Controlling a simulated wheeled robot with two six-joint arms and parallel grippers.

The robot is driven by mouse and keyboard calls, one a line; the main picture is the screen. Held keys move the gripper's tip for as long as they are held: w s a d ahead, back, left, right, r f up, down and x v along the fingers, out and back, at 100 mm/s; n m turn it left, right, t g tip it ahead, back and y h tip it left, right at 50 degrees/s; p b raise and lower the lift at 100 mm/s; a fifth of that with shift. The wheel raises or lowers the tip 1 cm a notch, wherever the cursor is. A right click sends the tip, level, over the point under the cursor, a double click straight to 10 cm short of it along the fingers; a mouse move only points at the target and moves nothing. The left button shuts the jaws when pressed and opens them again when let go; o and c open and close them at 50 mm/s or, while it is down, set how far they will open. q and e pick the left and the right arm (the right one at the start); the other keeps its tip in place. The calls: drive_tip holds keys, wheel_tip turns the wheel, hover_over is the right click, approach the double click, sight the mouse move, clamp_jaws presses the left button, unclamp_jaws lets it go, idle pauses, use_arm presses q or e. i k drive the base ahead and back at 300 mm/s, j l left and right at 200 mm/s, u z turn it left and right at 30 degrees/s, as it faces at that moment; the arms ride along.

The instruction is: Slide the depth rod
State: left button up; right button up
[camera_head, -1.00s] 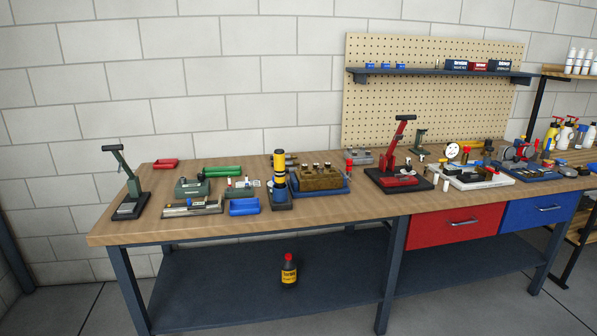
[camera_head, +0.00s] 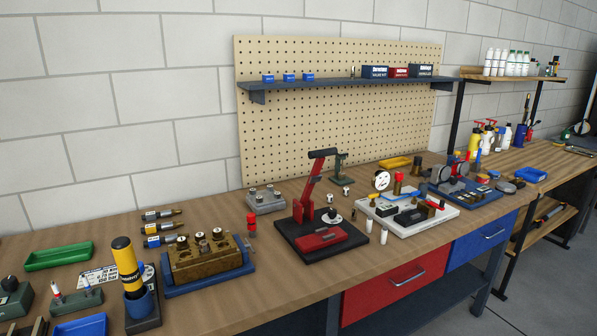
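Neither of my grippers is in view. I cannot tell for sure which part is the depth rod. A white-based fixture (camera_head: 432,228) with dark blocks stands on the bench, with a round white dial (camera_head: 382,180) at its back left. A red-levered press (camera_head: 316,190) on a black base stands left of it. A brown block fixture (camera_head: 206,262) sits in a blue tray at the left.
The wooden bench (camera_head: 270,290) runs across the view, with a red drawer (camera_head: 392,285) and a blue drawer (camera_head: 484,244) below. A pegboard (camera_head: 335,125) with a shelf stands behind. Floor is free at the lower right.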

sight(342, 154)
drive_tip(key=i+l, duration=0.25)
drive_tip(key=i+l+z, duration=0.15)
drive_tip(key=i+l, duration=0.15)
drive_tip(key=l, duration=0.2)
drive_tip(key=i+l+u, duration=0.1)
drive_tip(key=u, duration=0.6)
